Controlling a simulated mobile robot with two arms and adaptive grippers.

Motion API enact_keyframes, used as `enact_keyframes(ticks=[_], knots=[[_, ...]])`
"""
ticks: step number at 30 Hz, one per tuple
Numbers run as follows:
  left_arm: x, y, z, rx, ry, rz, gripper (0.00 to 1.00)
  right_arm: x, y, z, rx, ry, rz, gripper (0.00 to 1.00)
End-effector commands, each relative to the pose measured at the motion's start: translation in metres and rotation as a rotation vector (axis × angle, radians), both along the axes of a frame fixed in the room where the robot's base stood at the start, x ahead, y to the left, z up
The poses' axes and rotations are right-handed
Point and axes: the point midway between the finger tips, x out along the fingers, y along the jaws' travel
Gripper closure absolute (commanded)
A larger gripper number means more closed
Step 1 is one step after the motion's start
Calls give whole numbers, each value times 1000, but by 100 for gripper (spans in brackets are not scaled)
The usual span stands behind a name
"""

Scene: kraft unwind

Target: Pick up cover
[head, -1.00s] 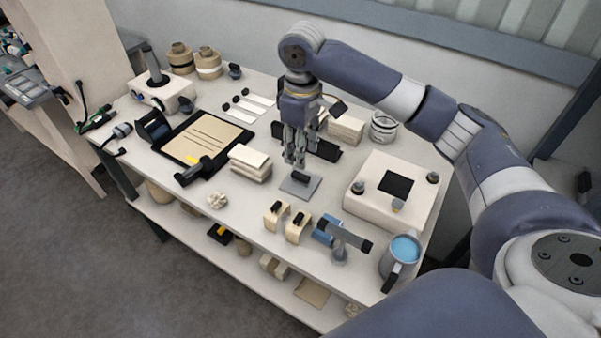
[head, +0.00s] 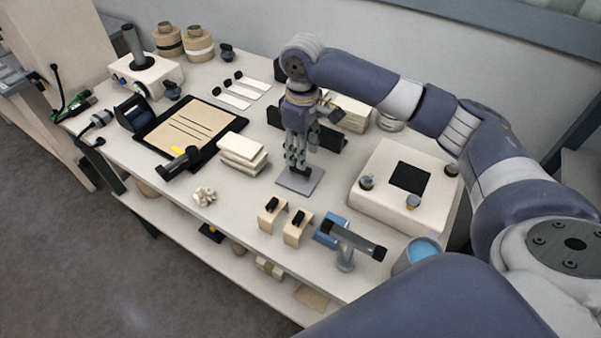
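The cover looks to be the flat grey square plate (head: 303,185) with a small black grip on top, lying on the white table in front of a black rack. My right gripper (head: 297,170) points straight down over the plate, with its fingertips at the black grip. The fingers partly hide the grip, so I cannot tell whether they are closed on it. The plate appears to lie flat on the table. My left gripper is not in view.
A stack of cream blocks (head: 243,152) stands left of the plate. A white box with a black square top (head: 385,212) stands to the right. Two tan clips (head: 272,214), a grey-handled tool (head: 353,240) and a blue-filled mug (head: 422,250) line the front edge.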

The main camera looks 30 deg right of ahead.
Motion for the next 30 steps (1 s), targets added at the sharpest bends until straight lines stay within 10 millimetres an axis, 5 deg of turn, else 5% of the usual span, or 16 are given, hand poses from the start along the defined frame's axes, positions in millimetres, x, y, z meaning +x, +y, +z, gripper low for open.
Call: enact_keyframes(ticks=[15, 23, 28, 30], knots=[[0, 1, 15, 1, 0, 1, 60, -4, 5, -57, -2, 1, 0, 60], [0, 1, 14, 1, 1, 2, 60, -3, 5, -60, -1, -1, 0, 60], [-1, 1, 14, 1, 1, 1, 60, -3, 5, -60, -2, -1, 0, 96], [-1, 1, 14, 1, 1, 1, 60, -3, 5, -60, -2, -1, 0, 100]])
